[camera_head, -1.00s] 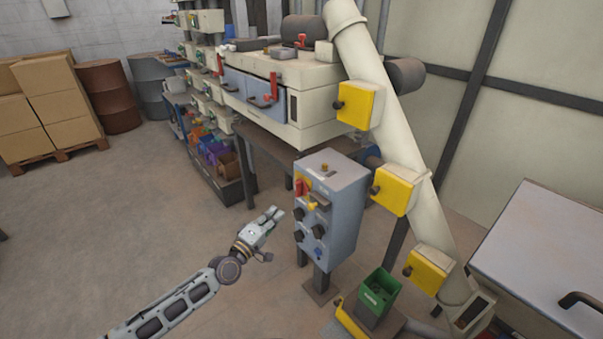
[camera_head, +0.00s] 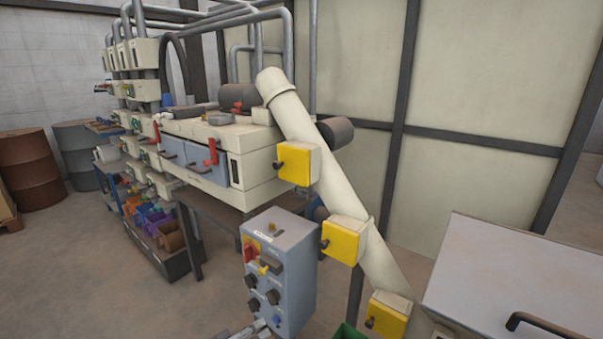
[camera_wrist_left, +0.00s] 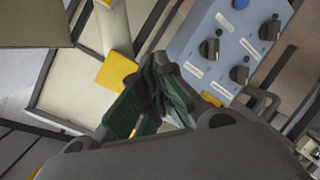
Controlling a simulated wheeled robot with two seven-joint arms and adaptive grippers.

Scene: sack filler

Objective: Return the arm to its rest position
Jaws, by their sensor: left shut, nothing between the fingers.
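My left gripper (camera_head: 258,328) shows only in part at the bottom edge of the head view, low in front of the grey control box (camera_head: 294,262). Its fingers are shut with nothing between them. The rest of my left arm is below the picture. In the left wrist view, the control box (camera_wrist_left: 222,42) with its black knobs and a blue button fills the upper right, beyond the gripper. My right gripper is in neither view.
A pale slanted pipe with yellow boxes (camera_head: 343,238) stands right of the control box. A large cream machine (camera_head: 262,150) is behind it. A grey-white panel with a dark handle (camera_head: 530,270) is at the right. Open floor (camera_head: 90,270) lies at the left.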

